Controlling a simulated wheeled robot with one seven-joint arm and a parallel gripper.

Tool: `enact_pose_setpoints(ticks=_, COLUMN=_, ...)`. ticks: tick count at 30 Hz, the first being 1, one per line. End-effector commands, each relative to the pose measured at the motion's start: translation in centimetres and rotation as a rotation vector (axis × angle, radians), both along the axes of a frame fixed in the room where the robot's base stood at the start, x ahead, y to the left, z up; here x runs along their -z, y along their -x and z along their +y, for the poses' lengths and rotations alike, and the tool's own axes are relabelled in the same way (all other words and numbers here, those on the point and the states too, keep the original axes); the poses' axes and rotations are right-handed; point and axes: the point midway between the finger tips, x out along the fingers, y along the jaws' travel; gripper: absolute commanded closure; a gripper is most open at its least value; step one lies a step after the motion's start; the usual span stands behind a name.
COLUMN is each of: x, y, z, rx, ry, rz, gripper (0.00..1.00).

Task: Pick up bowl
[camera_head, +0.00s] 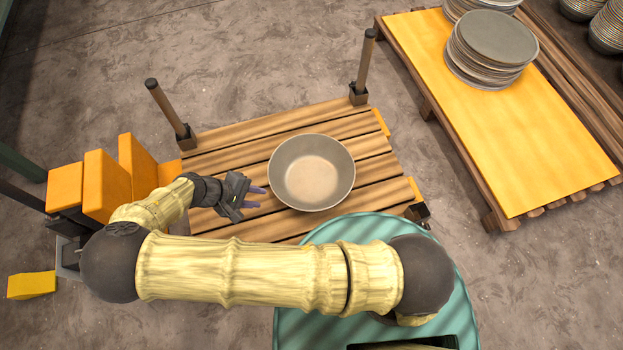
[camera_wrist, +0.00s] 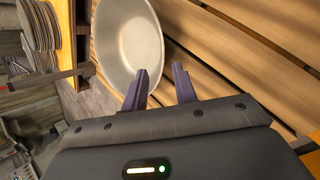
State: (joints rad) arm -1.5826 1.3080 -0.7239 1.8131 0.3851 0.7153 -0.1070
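A round grey bowl (camera_head: 311,172) stands upright on a slatted wooden platform (camera_head: 237,154). My gripper (camera_head: 259,197) is just left of the bowl, with its fingertips pointing toward the bowl's left side. In the wrist view the bowl (camera_wrist: 130,40) is at the upper left, and the two purple fingers of my gripper (camera_wrist: 162,78) are apart with nothing between them. The left finger overlaps the bowl's near rim in that view. I cannot tell whether it touches.
A yellow-topped table (camera_head: 530,125) with stacks of grey plates (camera_head: 490,50) stands at the upper right. Two posts (camera_head: 168,110) (camera_head: 364,65) rise at the platform's far corners. Orange blocks (camera_head: 107,183) are left of the platform. Bare floor lies beyond it.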

Motion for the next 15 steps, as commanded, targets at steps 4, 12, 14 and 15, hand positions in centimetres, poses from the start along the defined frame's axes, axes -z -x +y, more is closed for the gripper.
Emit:
enact_pose_setpoints(ticks=4, x=1.3, y=-0.2, z=-0.7, rx=0.001, ry=0.003, rz=0.001, gripper=0.72)
enact_pose_setpoints(ticks=12, x=5.1, y=-1.1, z=-3.5, rx=0.001, ry=0.003, rz=0.000, gripper=0.72)
enact_pose_setpoints(ticks=14, x=5.9, y=-1.4, z=-4.0, rx=0.001, ry=0.002, rz=0.000, gripper=0.72)
enact_pose_setpoints(ticks=15, x=6.4, y=-1.5, z=-4.5, rx=0.001, ry=0.003, rz=-0.001, gripper=0.72)
